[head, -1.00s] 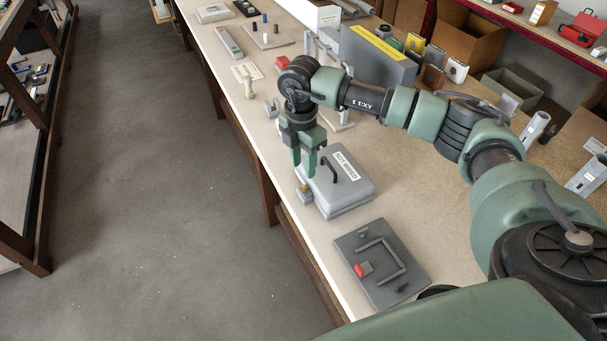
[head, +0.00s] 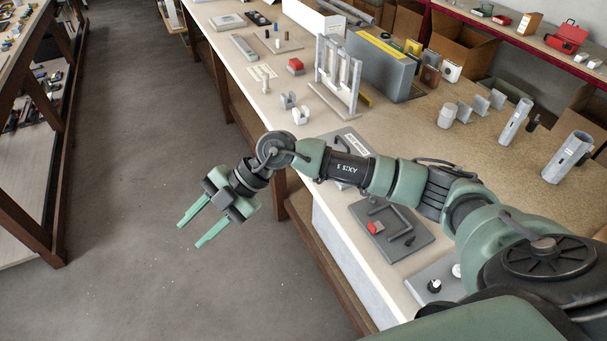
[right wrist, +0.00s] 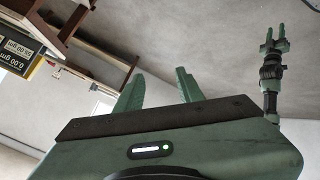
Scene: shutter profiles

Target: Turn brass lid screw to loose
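The grey lidded box with the white label (head: 357,141) is on the bench in the head view, mostly behind my right forearm. Its brass lid screw is hidden in the current frames. My right gripper (head: 188,235) is off the bench's left edge, over the floor, left of the box and well apart from it. Its two green fingers are spread with nothing between them; they also show apart in the right wrist view (right wrist: 159,88). A second gripper, my left (right wrist: 275,38), shows small in the right wrist view, its fingers apart and empty.
The floor aisle (head: 130,170) left of the bench is clear.

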